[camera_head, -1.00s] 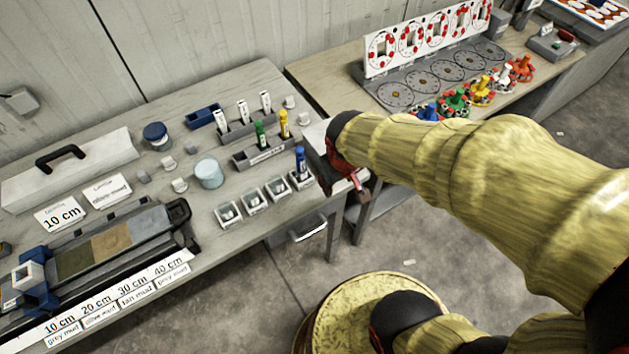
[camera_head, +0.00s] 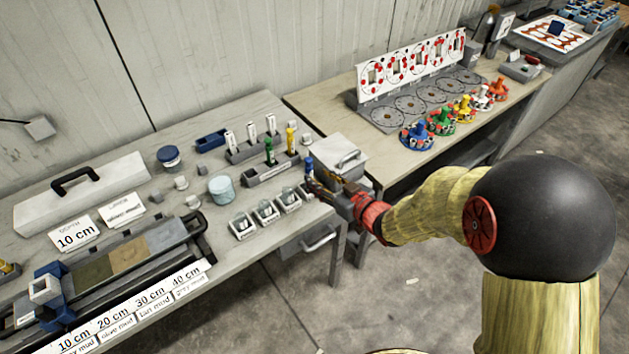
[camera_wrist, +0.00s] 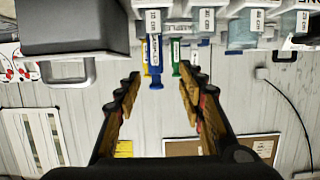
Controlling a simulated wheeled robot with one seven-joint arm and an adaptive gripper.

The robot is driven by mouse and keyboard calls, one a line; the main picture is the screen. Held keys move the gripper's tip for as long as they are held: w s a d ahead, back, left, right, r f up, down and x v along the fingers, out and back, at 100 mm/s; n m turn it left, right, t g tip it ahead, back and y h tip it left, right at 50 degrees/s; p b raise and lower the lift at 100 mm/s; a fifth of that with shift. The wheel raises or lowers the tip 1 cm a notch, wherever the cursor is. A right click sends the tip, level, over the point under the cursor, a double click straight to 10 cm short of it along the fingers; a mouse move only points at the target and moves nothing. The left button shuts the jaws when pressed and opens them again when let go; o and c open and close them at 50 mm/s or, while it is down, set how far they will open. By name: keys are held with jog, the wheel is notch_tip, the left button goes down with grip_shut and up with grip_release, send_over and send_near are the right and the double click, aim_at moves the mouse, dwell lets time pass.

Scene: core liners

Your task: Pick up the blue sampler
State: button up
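The blue sampler (camera_head: 309,164) stands upright at the right end of the row of small white trays, near the bench's right end. Its lower part is hidden behind my gripper (camera_head: 322,182) in the head view. In the wrist view the blue sampler (camera_wrist: 155,66) hangs upside down in the picture, between the two fingers of my gripper (camera_wrist: 158,82) and a little beyond their tips. The fingers are spread wide, with a gap on both sides of it. I cannot tell the exact distance to it.
A green sampler (camera_head: 269,151) and a yellow sampler (camera_head: 291,139) stand in a grey rack behind. Small white trays (camera_head: 266,212) line the bench front. A grey-white box (camera_head: 339,156) stands close right of my gripper.

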aim_at(311, 169)
jog(key=x, duration=0.2)
jog(key=shift+w+a+f+b, duration=0.1)
jog(key=shift+w+a+b, duration=0.1)
jog(key=shift+b, duration=0.15)
jog(key=x, duration=0.1)
jog(key=b+x, duration=0.1)
jog(key=x, duration=0.3)
jog(key=shift+w+d+b, duration=0.25)
jog(key=shift+d+b, duration=0.05)
jog(key=shift+b, duration=0.05)
jog(key=c, duration=0.3)
grip_shut()
